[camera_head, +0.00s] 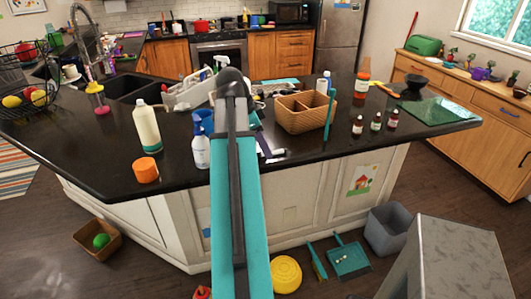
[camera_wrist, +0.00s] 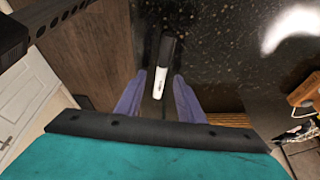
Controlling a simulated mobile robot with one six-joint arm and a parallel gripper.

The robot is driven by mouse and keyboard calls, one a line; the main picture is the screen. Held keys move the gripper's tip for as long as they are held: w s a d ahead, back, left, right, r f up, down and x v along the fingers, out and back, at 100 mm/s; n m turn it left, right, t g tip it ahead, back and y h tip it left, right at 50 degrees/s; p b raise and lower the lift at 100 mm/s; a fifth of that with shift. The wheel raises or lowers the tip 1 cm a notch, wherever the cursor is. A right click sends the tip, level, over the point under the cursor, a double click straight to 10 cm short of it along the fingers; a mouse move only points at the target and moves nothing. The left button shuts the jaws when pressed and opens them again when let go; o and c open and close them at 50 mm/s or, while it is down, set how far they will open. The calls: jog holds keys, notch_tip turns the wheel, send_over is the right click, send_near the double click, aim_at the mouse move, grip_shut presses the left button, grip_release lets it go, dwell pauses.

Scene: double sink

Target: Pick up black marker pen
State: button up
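The marker pen (camera_wrist: 164,62) shows in the wrist view, with a black upper part and a white lower part. It lies lengthwise over the dark speckled countertop (camera_wrist: 220,70). My gripper (camera_wrist: 160,75) has two purple fingers, open, one on each side of the marker's white part. Gaps show between the marker and both fingers, so I see no grip. How far the fingertips are above the counter I cannot tell.
Left of my arm are a spray bottle (camera_head: 201,150), a cream bottle (camera_head: 147,128) and an orange jar (camera_head: 145,170).

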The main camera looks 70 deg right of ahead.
jog(key=shift+s+d+f, duration=0.1)
jog(key=shift+f, duration=0.2)
dwell(0.4)
grip_shut()
